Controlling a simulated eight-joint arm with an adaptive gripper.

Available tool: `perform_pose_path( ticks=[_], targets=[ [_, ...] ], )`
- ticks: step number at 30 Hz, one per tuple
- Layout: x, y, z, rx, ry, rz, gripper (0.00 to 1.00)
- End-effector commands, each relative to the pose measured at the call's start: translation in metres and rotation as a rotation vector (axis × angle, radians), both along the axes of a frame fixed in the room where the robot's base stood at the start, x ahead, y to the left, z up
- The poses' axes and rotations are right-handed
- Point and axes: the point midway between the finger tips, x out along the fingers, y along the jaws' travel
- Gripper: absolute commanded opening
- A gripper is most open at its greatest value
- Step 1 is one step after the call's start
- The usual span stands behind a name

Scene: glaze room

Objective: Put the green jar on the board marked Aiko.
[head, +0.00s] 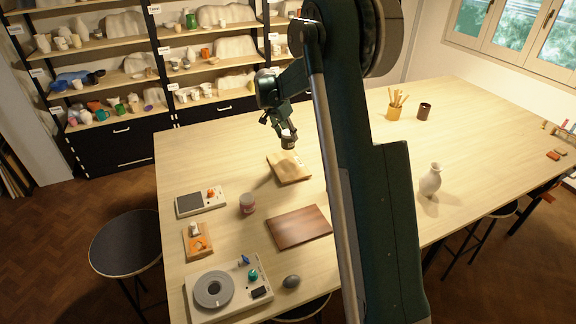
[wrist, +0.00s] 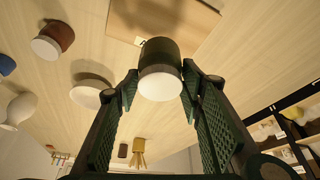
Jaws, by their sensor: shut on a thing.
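My gripper (head: 287,138) is above the far-left part of the table in the head view. In the wrist view its two fingers (wrist: 160,85) are closed on the sides of the dark green jar (wrist: 160,65), which has a white end facing the camera. The jar also shows in the head view (head: 289,144), small and dark, hanging above a light wooden board (head: 290,168) and apart from it. That board also shows in the wrist view (wrist: 185,20), past the jar, with a small white tag at its edge. I cannot read the name on it.
A scale (head: 188,203), a small board (head: 190,246) and a wheel unit (head: 246,302) line the left edge. A vase (head: 430,180) and brush pot (head: 394,112) are at right.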

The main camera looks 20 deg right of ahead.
Motion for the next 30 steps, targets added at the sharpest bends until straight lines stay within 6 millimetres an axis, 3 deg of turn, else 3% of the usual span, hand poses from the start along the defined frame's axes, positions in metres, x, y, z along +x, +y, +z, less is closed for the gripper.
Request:
perform_pose_path(
  ticks=[8, 19, 30],
  targets=[
    [0.0, 0.0, -0.013, 0.0, 0.0, 0.0, 0.22],
    [0.0, 0.0, -0.058, 0.0, 0.0, 0.0, 0.22],
    [0.0, 0.0, -0.063, 0.0, 0.0, 0.0, 0.22]
  ],
)
